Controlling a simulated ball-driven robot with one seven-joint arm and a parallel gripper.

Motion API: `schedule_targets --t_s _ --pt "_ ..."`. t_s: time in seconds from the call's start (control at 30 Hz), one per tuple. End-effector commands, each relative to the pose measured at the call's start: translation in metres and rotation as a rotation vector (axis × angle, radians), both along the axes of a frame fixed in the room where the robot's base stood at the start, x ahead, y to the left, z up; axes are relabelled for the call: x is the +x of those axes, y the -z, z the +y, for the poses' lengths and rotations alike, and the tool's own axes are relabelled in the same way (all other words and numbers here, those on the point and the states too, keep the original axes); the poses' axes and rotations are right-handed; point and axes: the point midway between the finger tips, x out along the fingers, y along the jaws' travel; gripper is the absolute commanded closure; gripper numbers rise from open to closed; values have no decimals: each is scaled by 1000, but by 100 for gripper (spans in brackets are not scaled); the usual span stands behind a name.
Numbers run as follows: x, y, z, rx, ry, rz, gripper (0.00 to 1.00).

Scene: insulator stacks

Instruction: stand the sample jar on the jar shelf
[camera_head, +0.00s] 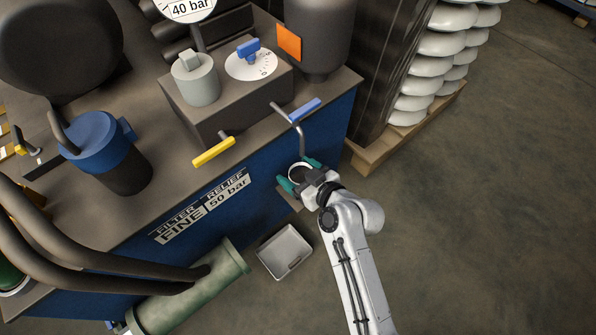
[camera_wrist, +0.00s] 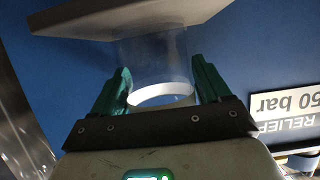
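The sample jar (camera_wrist: 160,60) is clear, with a white ring (camera_wrist: 161,93) at its near end. It is between the green fingers of my gripper (camera_wrist: 161,85), which look shut on it from both sides. In the head view, my gripper (camera_head: 299,174) is at the blue front of the bench, with the jar's pale rim (camera_head: 299,166) between the fingers. A grey plate, apparently the jar shelf (camera_wrist: 95,18), juts from the blue panel at the jar's far end. I cannot tell whether jar and plate touch. In the head view, the shelf (camera_head: 291,201) is mostly hidden by my gripper.
A bent pipe with a blue-handled valve (camera_head: 304,110) comes down just above my gripper. A yellow handle (camera_head: 213,151) sticks out to its left. A grey tray (camera_head: 285,252) lies on the floor below. Insulator stacks (camera_head: 437,60) stand on a pallet; floor to the right is clear.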

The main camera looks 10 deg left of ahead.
Motion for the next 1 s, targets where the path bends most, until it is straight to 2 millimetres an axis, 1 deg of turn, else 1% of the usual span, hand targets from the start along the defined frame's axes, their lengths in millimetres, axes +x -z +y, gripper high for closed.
schedule_targets --t_s 0.03,0.1,0.13,0.37,0.47,0.57,0.8,1.0 --pt "0 0 0 0 0 0 18" --pt "0 0 0 0 0 0 12" --pt "0 0 0 0 0 0 11" --pt "-1 0 -1 0 0 1 11" --pt "-4 -3 -5 0 1 3 11" --pt "-11 -9 -15 0 3 2 11" --pt "-38 -28 -49 2 4 2 11" --pt "-55 -38 -70 0 2 2 11"
